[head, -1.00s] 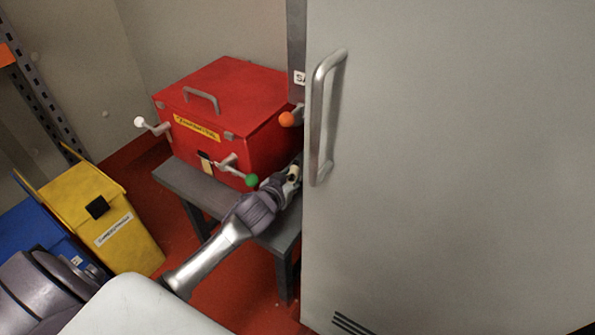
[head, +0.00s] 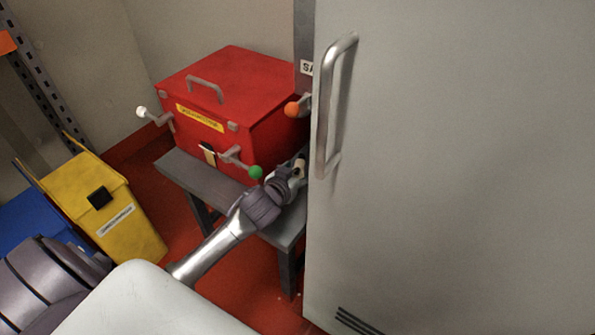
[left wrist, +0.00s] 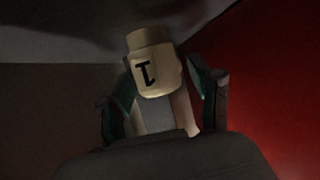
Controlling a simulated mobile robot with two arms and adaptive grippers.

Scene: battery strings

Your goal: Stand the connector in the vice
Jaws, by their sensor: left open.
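A cream block with a black mark (left wrist: 152,75) shows in the left wrist view, upright between the fingers of my left gripper (left wrist: 163,92). It may be the connector, but I cannot tell for sure. The fingers are open on either side of it, and contact is unclear in the dark. In the head view my left gripper (head: 291,172) is at the right end of the grey bench, close to the cabinet edge, with a small cream patch at its tip. I cannot make out a vice. My right gripper is not in view.
A red box (head: 235,95) with knobbed cranks stands on the grey bench (head: 207,178). A large grey cabinet door with a handle (head: 330,105) fills the right side. A yellow bin (head: 85,200) and a blue bin (head: 28,222) stand at the left.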

